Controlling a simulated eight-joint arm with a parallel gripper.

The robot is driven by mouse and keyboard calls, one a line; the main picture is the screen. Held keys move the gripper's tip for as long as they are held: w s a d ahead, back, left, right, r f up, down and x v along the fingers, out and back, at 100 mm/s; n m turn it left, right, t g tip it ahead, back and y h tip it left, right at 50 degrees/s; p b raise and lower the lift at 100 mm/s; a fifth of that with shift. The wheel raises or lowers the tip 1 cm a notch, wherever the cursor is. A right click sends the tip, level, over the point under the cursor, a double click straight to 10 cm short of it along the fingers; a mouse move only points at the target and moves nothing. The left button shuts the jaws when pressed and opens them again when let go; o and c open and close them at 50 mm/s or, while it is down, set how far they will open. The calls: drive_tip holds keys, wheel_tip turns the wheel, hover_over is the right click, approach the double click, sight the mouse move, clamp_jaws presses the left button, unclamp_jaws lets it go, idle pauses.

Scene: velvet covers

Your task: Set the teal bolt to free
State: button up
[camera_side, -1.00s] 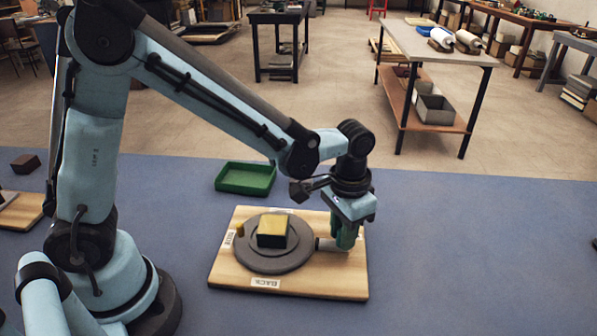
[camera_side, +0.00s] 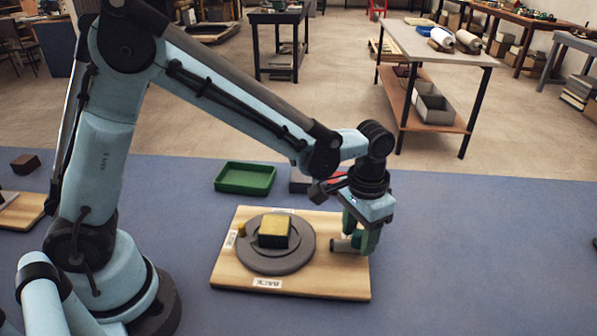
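The wooden board (camera_side: 225,278) lies on the blue table. It carries a round grey disc (camera_side: 275,264) with a yellow-topped dark block (camera_side: 274,232) on it. At the board's right side is the bolt (camera_side: 345,245), a short grey cylinder lying level, with a small gap between it and the disc's rim. I see no clear teal colour on it. My gripper (camera_side: 361,233), with green fingers, is down at the bolt's right end. Its fingers look spread apart, one on the far side and one on the near side. The near finger hides the bolt's right end.
A green tray (camera_side: 245,178) sits behind the board. Paper labels, one reading BACK (camera_side: 267,284), lie on the board. A dark brown block (camera_side: 26,164) is far left.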

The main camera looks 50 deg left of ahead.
sight(357, 231)
wheel_tip(357, 231, up, 12)
idle(0.8)
drive_tip(key=s+a+t, duration=0.2)
drive_tip(key=s+a, duration=0.1)
drive_tip(key=a, duration=0.1)
drive_tip(key=s+a+f+n+t, duration=0.1)
drive_tip(key=s+a+t, duration=0.1)
drive_tip(key=a, duration=0.3)
drive_tip(key=s+a+f+n+t, duration=0.1)
drive_tip(key=s+a+t, duration=0.2)
drive_tip(key=s+a, duration=0.1)
drive_tip(key=shift+s+a, duration=0.25)
drive_tip(key=shift+s, duration=0.3)
drive_tip(key=shift+r, duration=0.1)
idle(0.3)
